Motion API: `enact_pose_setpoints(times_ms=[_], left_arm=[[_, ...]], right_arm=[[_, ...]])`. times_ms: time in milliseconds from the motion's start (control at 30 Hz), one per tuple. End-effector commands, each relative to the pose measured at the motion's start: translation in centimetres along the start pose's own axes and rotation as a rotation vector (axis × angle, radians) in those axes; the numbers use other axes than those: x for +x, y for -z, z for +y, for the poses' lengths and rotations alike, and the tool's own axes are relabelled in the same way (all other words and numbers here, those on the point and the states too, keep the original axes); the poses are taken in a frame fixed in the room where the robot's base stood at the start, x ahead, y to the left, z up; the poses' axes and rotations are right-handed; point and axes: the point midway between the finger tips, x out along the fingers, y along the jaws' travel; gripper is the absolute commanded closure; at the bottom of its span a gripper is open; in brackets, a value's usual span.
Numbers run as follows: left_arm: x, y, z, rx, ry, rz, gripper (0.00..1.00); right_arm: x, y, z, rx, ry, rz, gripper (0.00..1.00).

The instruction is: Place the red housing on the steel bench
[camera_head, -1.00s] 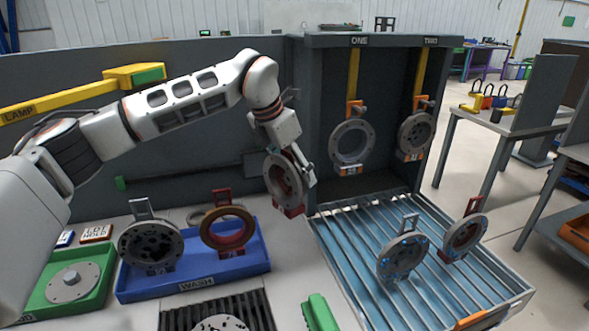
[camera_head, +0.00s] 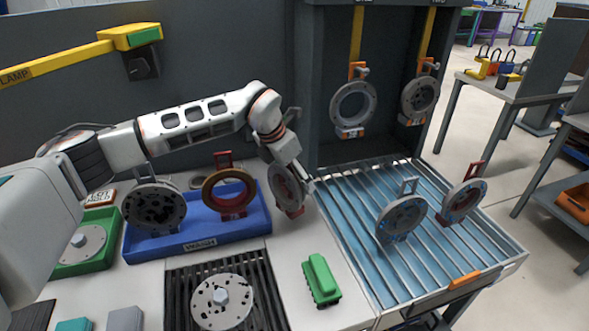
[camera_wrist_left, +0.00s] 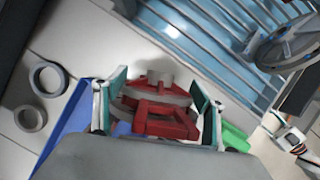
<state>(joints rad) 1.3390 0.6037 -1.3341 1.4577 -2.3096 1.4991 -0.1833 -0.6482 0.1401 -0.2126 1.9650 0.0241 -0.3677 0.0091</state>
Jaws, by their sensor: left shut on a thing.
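My left gripper (camera_head: 291,176) is shut on the red housing (camera_head: 287,188), a round grey disc with a red foot in the head view. In the left wrist view, its red frame handle (camera_wrist_left: 167,122) sits between the two fingers of the left gripper (camera_wrist_left: 160,115). The housing is upright, between the blue wash tray and the slatted rack, over or on the pale bench top (camera_head: 283,262). I cannot tell whether its foot touches the bench. The arm and fingers hide part of it.
The blue wash tray (camera_head: 193,246) holds two upright housings. The slatted rack (camera_head: 362,262) holds two more on its right. Two hang on hooks above. A green block (camera_head: 320,279) and a dark grate with a disc (camera_head: 221,300) are in front. Bare bench lies between them.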

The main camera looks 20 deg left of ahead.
Motion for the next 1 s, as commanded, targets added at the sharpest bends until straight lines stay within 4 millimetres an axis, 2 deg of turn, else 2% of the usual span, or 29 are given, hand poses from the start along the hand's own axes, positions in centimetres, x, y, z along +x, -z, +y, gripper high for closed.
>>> enact_pose_setpoints(times_ms=[200,567,600,633,1000], left_arm=[[2.1,0.7,0.0,0.001,0.0,-0.005,0.86],[2.4,0.8,0.0,0.001,-0.001,-0.005,0.86],[2.6,1.1,0.0,0.001,0.0,0.001,0.22],[2.6,1.1,0.0,0.001,0.0,0.001,0.14],[2.5,1.0,0.0,0.001,0.0,0.001,0.13]], right_arm=[[0.0,0.1,0.0,0.0,0.0,0.0,0.6],[0.0,-0.2,0.0,0.0,0.0,-0.004,0.6],[0.0,-0.2,0.0,0.0,0.0,-0.004,0.6],[0.0,-0.3,0.0,0.0,0.0,-0.005,0.6],[0.0,-0.3,0.0,0.0,0.001,-0.006,0.6]])
